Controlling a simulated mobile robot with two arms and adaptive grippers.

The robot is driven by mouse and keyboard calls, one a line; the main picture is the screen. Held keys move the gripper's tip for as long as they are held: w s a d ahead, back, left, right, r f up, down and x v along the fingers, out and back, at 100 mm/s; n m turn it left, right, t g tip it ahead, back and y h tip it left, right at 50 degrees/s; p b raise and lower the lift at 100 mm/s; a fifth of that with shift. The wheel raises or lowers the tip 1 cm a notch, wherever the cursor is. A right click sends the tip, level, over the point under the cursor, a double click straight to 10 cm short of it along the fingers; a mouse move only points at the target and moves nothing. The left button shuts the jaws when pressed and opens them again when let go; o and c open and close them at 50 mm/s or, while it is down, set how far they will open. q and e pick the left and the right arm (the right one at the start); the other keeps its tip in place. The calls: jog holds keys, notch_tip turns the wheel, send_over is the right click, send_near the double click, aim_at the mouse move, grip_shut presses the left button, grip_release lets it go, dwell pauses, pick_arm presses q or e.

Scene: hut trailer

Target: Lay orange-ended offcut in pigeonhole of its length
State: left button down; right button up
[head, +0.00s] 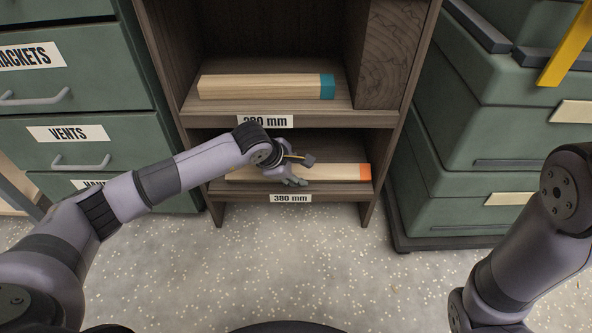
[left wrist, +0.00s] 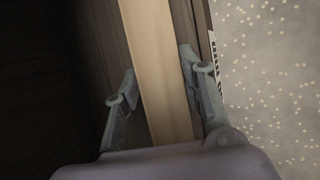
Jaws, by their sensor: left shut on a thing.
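The orange-ended offcut (head: 335,172) is a long pale wood bar. It lies level in the lower pigeonhole (head: 366,188), above the "380 mm" label (head: 290,198), with its orange end to the right. My left gripper (head: 297,172) is at the front of this pigeonhole, shut on the bar near its middle and hiding part of it. In the left wrist view the pale bar (left wrist: 155,60) runs between the two fingers of my left gripper (left wrist: 160,68); the orange end is out of that view. My right gripper is not in view.
A teal-ended offcut (head: 265,87) lies in the pigeonhole above, whose label (head: 265,121) is partly covered by my left arm. Green drawers (head: 75,100) stand at left, green cases (head: 485,110) at right. The speckled floor in front is clear.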

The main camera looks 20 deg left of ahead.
pick_arm(q)
jog(key=c, duration=1)
grip_release()
jog(key=shift+o, duration=0.2)
